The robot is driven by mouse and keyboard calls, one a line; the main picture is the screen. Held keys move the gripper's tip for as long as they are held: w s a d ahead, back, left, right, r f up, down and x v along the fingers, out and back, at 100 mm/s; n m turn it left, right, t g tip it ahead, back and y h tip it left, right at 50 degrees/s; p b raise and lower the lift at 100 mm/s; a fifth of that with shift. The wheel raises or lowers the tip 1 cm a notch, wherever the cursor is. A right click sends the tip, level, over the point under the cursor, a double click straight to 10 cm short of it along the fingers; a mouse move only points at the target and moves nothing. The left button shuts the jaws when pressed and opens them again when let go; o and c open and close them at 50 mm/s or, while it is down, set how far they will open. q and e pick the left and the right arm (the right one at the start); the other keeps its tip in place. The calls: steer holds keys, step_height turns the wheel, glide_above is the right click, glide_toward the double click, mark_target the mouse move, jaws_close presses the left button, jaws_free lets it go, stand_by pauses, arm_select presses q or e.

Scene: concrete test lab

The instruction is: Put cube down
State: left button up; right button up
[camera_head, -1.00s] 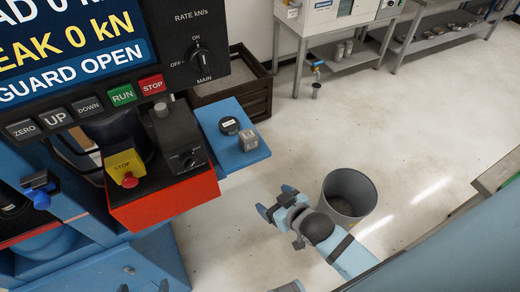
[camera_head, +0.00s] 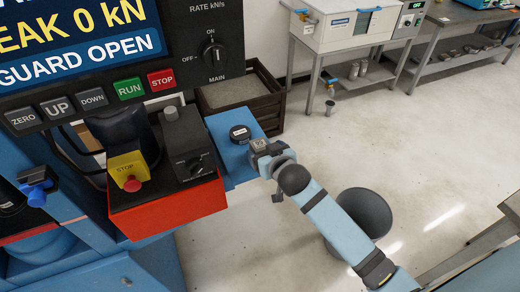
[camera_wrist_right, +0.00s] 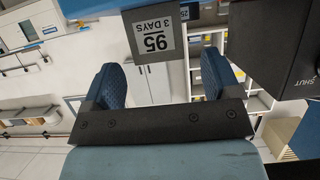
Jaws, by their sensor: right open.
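The grey concrete cube (camera_head: 258,145) sits at the front right edge of the blue shelf (camera_head: 232,160) on the test machine. In the right wrist view its grey face (camera_wrist_right: 157,84) carries a label reading 95, 3 DAYS. My right gripper (camera_head: 263,155) is at the cube, its arm coming in from the lower right. In the wrist view the gripper (camera_wrist_right: 162,85) is open, with one blue finger on each side of the cube and visible gaps between. The gripper partly hides the cube in the head view. My left gripper does not show.
A grey bin (camera_head: 364,212) is on the floor behind my right arm. A dark crate (camera_head: 270,105) stands behind the shelf.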

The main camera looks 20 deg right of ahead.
mark_target(263, 150)
steer(key=x, duration=0.5)
steer(key=shift+s+f, duration=0.1)
steer(key=shift+f, duration=0.1)
steer(key=c, duration=1.3)
steer(key=shift+o, duration=0.2)
steer(key=shift+r, duration=0.1)
step_height(263, 150, up, 20)
steer(key=p, duration=0.2)
steer(key=s+d+p, duration=0.2)
steer(key=s+p, duration=0.7)
steer(key=s, duration=0.3)
steer(key=shift+d+r+p, duration=0.3)
steer(key=shift+r+p, duration=0.1)
